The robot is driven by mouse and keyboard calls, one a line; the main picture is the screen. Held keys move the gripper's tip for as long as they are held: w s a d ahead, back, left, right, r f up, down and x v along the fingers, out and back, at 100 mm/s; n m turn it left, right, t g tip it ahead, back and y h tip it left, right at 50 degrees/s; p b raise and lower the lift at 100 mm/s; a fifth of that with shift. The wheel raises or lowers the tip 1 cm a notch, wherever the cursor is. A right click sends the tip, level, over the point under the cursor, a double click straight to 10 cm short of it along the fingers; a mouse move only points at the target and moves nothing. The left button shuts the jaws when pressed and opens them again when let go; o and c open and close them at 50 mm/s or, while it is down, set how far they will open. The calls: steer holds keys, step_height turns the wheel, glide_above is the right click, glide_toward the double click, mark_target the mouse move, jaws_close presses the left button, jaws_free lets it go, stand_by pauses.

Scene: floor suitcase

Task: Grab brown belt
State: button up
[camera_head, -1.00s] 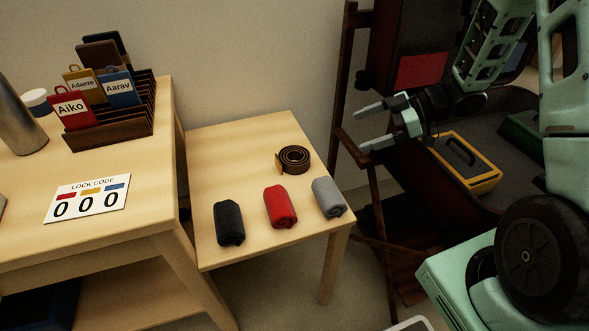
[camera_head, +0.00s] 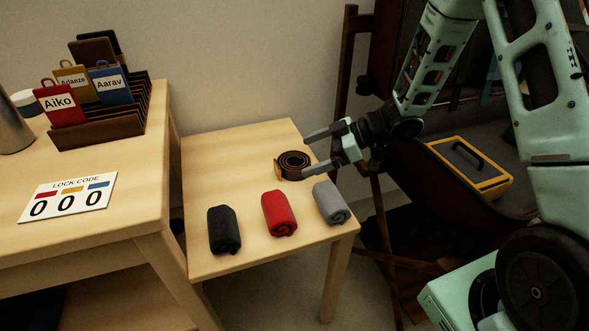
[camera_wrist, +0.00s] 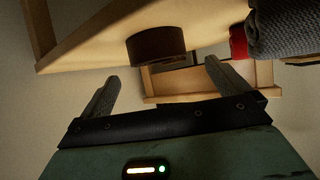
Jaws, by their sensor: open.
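The brown belt (camera_head: 293,165) lies coiled on the small light-wood table (camera_head: 215,160), near its back right edge. My gripper (camera_head: 306,153) is open and empty, its fingertips pointing left close to the belt's right side. In the wrist view the belt (camera_wrist: 156,45) appears as a dark brown roll beyond and between the two open fingers (camera_wrist: 160,78). I cannot tell whether a fingertip touches it.
Black (camera_head: 224,229), red (camera_head: 279,213) and grey (camera_head: 331,202) rolled cloths lie along the table's front. A desk at left holds a lock code card (camera_head: 68,197) and a tag rack (camera_head: 105,128). A dark suitcase with a yellow case (camera_head: 467,168) is right.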

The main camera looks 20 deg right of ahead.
mark_target(296, 160)
steer(key=x, duration=0.3)
steer(key=shift+b, duration=0.35)
steer(key=c, duration=1.1)
steer(key=shift+r, duration=0.1)
